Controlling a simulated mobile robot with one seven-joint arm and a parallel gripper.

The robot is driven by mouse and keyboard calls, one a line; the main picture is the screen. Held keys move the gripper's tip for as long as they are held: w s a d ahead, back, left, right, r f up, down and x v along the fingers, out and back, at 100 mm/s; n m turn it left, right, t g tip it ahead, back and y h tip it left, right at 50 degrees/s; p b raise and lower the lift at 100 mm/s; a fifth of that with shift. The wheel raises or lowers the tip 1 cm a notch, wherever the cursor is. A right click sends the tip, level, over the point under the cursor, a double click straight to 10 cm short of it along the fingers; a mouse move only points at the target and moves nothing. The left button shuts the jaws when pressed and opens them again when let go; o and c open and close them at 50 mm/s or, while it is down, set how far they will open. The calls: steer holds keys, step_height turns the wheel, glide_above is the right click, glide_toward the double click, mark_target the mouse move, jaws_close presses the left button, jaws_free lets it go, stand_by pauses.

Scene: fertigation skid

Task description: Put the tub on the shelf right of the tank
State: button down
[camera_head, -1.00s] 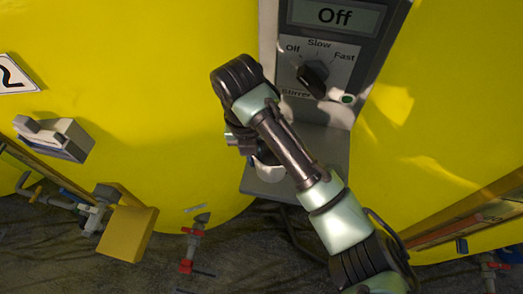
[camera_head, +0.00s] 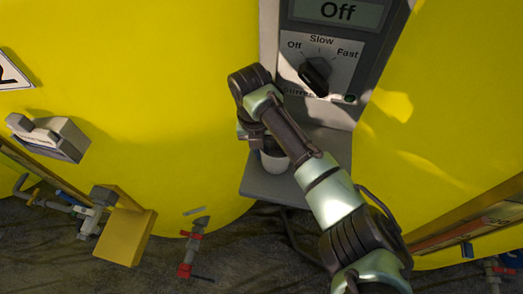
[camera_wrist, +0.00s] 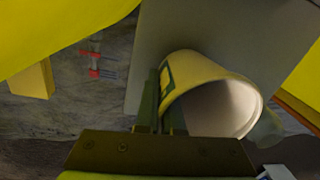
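The tub (camera_wrist: 205,68) is a white, cup-like vessel with a yellow label. In the wrist view its open mouth faces the camera. In the head view the tub (camera_head: 274,161) shows below my wrist, over the grey shelf (camera_head: 268,187) under the stirrer control box. The shelf also fills the background in the wrist view (camera_wrist: 150,42). My gripper (camera_wrist: 162,105) has its two fingers close together at the tub's left rim, seemingly with the wall between them. Whether the tub's base touches the shelf is hidden. The large yellow tank (camera_head: 150,90) stands left of the shelf.
The stirrer box (camera_head: 320,60) with its dial and "Off" display rises behind the shelf, close to my arm. Another yellow tank surface (camera_head: 440,110) lies at the right. A red-handled valve (camera_head: 190,250) and a yellow box (camera_head: 125,232) are low on the left.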

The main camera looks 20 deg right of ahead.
steer(key=c, duration=1.4)
jaws_free()
steer(key=shift+f, duration=0.1)
steer(key=shift+c, duration=0.2)
steer(key=o, duration=0.4)
steer(key=r, duration=0.4)
steer(key=r+p, duration=0.1)
steer(key=r, duration=0.3)
steer(key=a+r, duration=0.1)
steer(key=r, duration=0.3)
steer(key=shift+w+r+p, duration=0.15)
steer(key=shift+w+p, duration=0.05)
steer(key=shift+p, duration=0.2)
